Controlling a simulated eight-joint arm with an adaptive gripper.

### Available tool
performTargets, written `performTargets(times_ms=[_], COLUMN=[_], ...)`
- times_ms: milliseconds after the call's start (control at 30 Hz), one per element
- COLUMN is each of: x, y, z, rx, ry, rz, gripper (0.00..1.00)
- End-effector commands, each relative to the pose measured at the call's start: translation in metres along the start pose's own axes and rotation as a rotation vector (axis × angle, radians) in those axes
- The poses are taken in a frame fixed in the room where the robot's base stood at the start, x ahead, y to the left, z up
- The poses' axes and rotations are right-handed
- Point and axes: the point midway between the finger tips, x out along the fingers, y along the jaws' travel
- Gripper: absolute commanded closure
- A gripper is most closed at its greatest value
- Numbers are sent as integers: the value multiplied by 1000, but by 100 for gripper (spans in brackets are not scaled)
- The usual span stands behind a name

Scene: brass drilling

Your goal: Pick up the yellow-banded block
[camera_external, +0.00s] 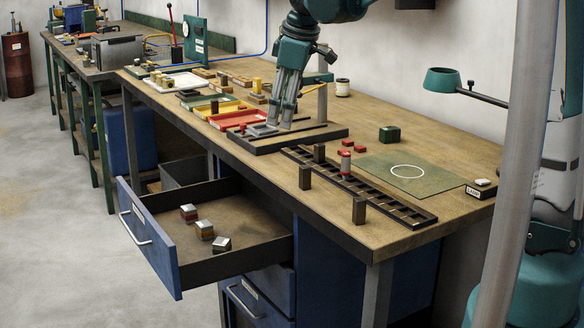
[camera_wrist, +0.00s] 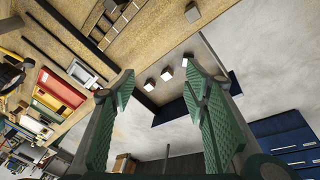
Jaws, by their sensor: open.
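Three small blocks with pale tops sit in the open drawer. The middle one (camera_external: 204,230) has a tan-yellow side and looks like the yellow-banded block, though its band is small. A red-banded block (camera_external: 188,212) is behind it, and a darker block (camera_external: 221,244) is in front. The wrist view shows three pale block tops in a row, the middle one (camera_wrist: 166,74) between the fingertips in the picture but well away. Which top is which cannot be told there. My gripper (camera_external: 278,122) is open and empty, pointing down above the bench, right of and higher than the drawer; its fingers also show in the wrist view (camera_wrist: 160,68).
The drawer (camera_external: 150,244) stands out from the bench front, with walls around the blocks. A black slotted rack (camera_external: 385,200) with dark posts and a red tray (camera_external: 237,118) lie on the bench. A green mat (camera_external: 440,181) is to the right.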

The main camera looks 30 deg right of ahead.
Motion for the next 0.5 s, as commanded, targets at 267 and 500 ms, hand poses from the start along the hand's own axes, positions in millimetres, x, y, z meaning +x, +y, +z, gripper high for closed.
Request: performTargets(times_ms=[267, 500], x=[42, 82], y=[10, 14], z=[-38, -67], rx=[-114, -211], ry=[-30, -54], rz=[-34, -66], gripper=[55, 55])
